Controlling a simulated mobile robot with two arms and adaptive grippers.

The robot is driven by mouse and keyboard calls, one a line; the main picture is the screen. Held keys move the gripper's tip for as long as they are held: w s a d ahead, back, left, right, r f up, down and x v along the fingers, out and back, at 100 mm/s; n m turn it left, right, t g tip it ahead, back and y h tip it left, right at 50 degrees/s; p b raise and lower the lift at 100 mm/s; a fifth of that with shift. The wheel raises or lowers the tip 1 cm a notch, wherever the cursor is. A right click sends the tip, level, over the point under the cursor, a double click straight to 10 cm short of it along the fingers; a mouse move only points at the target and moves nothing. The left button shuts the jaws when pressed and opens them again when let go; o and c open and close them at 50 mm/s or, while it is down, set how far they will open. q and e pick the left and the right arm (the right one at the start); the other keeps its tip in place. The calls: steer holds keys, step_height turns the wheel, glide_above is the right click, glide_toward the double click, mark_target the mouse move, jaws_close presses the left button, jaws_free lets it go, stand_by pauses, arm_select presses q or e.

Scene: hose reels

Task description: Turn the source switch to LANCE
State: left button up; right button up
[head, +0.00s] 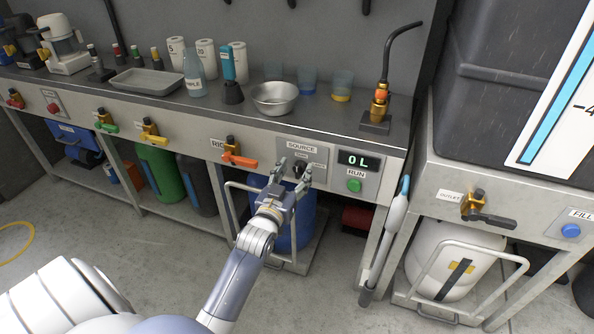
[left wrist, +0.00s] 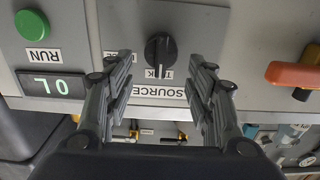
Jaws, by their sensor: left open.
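The source switch is a black knob (left wrist: 160,50) on a grey plate under the SOURCE label (head: 302,147). In the left wrist view, which is upside down, the knob's end with a white mark lies over a small label starting with T and ending in K. In the head view the knob (head: 299,168) is partly hidden by my gripper, and its small labels are hard to read. My left gripper (head: 293,174) is open in front of the switch. In the left wrist view its fingers (left wrist: 160,68) stand either side of the knob with gaps. My right gripper is out of view.
Right of the switch are a display (head: 359,161) reading "0L" and a green RUN button (head: 354,186). An orange-handled valve (head: 238,158) sits close on the left. A metal bowl (head: 275,98) and a lance with black tube (head: 380,105) stand on the bench above.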

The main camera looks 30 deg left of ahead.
arm_select(q)
steer(key=shift+x, duration=1.2)
steer(key=c, duration=1)
steer(key=shift+c, duration=0.2)
